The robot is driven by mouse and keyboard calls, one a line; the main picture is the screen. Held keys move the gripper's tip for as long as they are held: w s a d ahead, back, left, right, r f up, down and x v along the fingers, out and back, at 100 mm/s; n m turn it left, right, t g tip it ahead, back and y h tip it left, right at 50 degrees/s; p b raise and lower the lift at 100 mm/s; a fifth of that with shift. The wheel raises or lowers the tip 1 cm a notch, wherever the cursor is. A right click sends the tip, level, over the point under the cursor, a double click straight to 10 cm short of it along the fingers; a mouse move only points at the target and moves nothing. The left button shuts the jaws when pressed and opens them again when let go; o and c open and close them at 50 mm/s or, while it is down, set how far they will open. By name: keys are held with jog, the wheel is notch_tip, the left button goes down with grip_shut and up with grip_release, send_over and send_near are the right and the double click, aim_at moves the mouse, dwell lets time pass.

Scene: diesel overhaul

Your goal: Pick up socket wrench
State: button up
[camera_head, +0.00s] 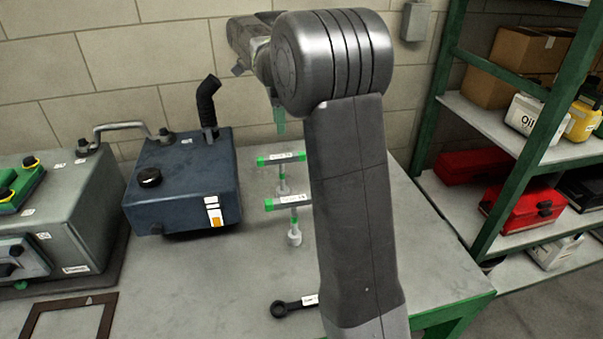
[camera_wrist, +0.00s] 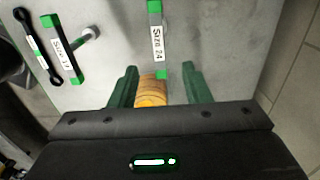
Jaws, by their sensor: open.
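Two T-handled socket wrenches with green handle ends stand on the grey table in the head view. The farther one (camera_head: 282,159) is behind the nearer one (camera_head: 288,202). In the wrist view one handle reads "Size 24" (camera_wrist: 156,30) and the other appears to read "Size 17" (camera_wrist: 63,47). My gripper (camera_head: 279,126) is above the table near the farther wrench, partly hidden by my arm. In the wrist view my gripper (camera_wrist: 158,72) is open, its green fingers on either side of the Size 24 handle's near end. I cannot tell whether they touch it.
An orange-yellow round piece (camera_wrist: 151,92) shows between my fingers; I cannot tell what it is. A black ring spanner (camera_head: 292,306) lies near the table's front. A dark blue tank (camera_head: 180,185) stands left of the wrenches. A green shelf rack (camera_head: 462,195) stands right.

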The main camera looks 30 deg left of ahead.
aim_at(281, 156)
jog(key=f, duration=0.8)
jog(key=shift+s+f, duration=0.15)
jog(key=shift+s, duration=0.05)
notch_tip(281, 156, down, 5)
jog(key=shift+w+d+p, duration=0.1)
jog(key=shift+p, duration=0.25)
grip_shut()
